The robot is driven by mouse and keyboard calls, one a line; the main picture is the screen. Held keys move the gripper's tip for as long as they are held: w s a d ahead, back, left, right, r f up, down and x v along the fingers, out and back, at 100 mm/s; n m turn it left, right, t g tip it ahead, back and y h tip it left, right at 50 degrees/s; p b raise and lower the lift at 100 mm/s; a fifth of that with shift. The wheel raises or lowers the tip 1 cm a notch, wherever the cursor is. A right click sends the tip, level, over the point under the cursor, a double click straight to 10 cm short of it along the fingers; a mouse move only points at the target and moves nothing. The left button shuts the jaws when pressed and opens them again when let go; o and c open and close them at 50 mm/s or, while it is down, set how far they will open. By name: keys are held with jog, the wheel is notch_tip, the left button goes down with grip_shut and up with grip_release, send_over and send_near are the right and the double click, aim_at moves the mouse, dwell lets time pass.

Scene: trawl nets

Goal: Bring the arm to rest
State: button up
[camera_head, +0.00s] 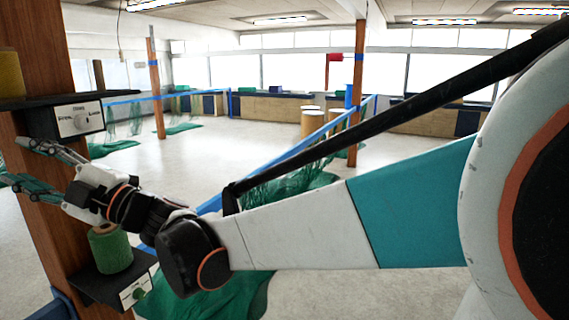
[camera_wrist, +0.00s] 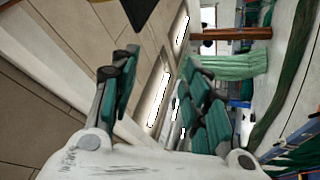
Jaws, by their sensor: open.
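My arm reaches across the head view from the right to the wooden post at the left. My gripper (camera_head: 27,167) is at its end, in front of the post, just below the upper shelf's dial box. Its fingers point left and stand apart with nothing seen between them. In the wrist view my gripper (camera_wrist: 160,88) also shows its teal and black fingers spread and empty. The ceiling and window lights lie behind them there.
A wooden post (camera_head: 52,208) carries a dial box (camera_head: 78,120) above my gripper. A green twine spool (camera_head: 111,250) stands on a lower shelf (camera_head: 97,288) below my wrist. A yellow spool (camera_head: 10,74) is at upper left. Green netting (camera_head: 215,297) lies on the floor; the mid-floor (camera_head: 215,150) is clear.

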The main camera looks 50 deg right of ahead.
jog(key=s+d+f+m+h+b, duration=0.2)
jog(key=d+f+m+h+b, duration=0.25)
jog(key=f, duration=0.45)
jog(key=s+d+f+m+g+h+b, duration=0.1)
jog(key=d+f+m+h+b, duration=0.4)
jog(key=f, duration=0.5)
jog(key=s+d+f+m+h+b, duration=0.2)
jog(key=d+f+m+h+b, duration=0.2)
jog(key=f+m+h+b, duration=0.4)
jog(key=s+f+m+g+y+b, duration=0.1)
jog(key=s+f+g+b, duration=0.2)
jog(key=f, duration=0.7)
jog(key=s+a+f+m+g+y+b, duration=0.1)
jog(key=s+f+g+b, duration=0.2)
jog(key=s+f, duration=0.5)
jog(key=s+a+f+m+g+y+b, duration=0.1)
jog(key=s+f, duration=0.5)
jog(key=f, duration=0.6)
jog(key=shift+a+m+g+b, duration=0.15)
jog(key=shift+m+g+b, duration=0.3)
jog(key=shift+g+b, duration=0.7)
jog(key=shift+y, duration=0.25)
